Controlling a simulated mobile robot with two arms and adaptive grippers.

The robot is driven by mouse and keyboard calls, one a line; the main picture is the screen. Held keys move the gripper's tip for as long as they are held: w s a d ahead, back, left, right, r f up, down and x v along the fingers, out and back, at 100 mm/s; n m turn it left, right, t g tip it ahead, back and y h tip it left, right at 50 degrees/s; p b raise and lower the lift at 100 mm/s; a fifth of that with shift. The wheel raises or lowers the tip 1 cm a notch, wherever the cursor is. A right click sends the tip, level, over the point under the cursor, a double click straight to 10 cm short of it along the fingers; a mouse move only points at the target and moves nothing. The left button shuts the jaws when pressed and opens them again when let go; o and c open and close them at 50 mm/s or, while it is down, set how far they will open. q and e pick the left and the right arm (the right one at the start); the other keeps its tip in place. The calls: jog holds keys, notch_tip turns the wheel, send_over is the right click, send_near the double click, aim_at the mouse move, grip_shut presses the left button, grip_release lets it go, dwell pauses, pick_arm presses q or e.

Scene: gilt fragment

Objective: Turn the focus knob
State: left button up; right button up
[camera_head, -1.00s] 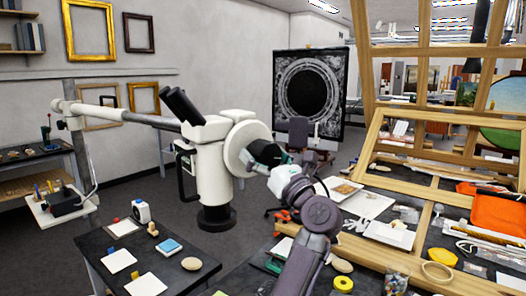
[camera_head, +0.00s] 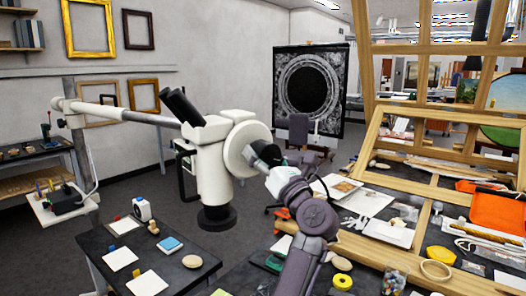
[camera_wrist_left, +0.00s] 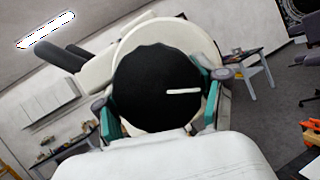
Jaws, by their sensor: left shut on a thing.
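A white microscope (camera_head: 212,165) hangs on a long boom arm left of centre, with black eyepieces at its top and a dark objective at its bottom. Its black focus knob (camera_head: 268,152) sticks out on the right side, partly covered by my gripper. In the left wrist view the knob (camera_wrist_left: 152,75) is a large scalloped black disc with a white mark pointing right. My left gripper (camera_head: 264,164) is shut on the knob. Its teal fingers (camera_wrist_left: 162,105) press on the left and right sides of the rim. My right gripper is in neither view.
A dark table (camera_head: 130,262) with white cards, a blue block and a stone stands below left. A wooden easel frame (camera_head: 450,160) and a cluttered bench with a yellow tape roll (camera_head: 342,282) fill the right. Grey floor lies behind the microscope.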

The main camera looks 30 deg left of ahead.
aim_at(263, 141)
pick_arm(q)
jog(key=m+t+h+p, duration=0.1)
jog(key=m+p, duration=0.1)
jog(key=m+t+p, duration=0.1)
jog(key=m+p, duration=0.1)
jog(key=shift+r+m+h, duration=0.2)
jog(key=shift+m+h, duration=0.1)
jog(key=shift+h, duration=0.1)
jog(key=shift+f+m+t+p, duration=0.2)
jog(key=shift+m+t+p, duration=0.1)
jog(key=shift+m+p, duration=0.7)
jog(key=o, duration=1.1)
jog(key=shift+o, duration=0.2)
notch_tip(263, 141, up, 9)
jog(key=shift+d+r, duration=0.1)
jog(key=shift+s+r, duration=0.1)
jog(key=shift+r, duration=0.3)
jog(key=shift+w, duration=0.2)
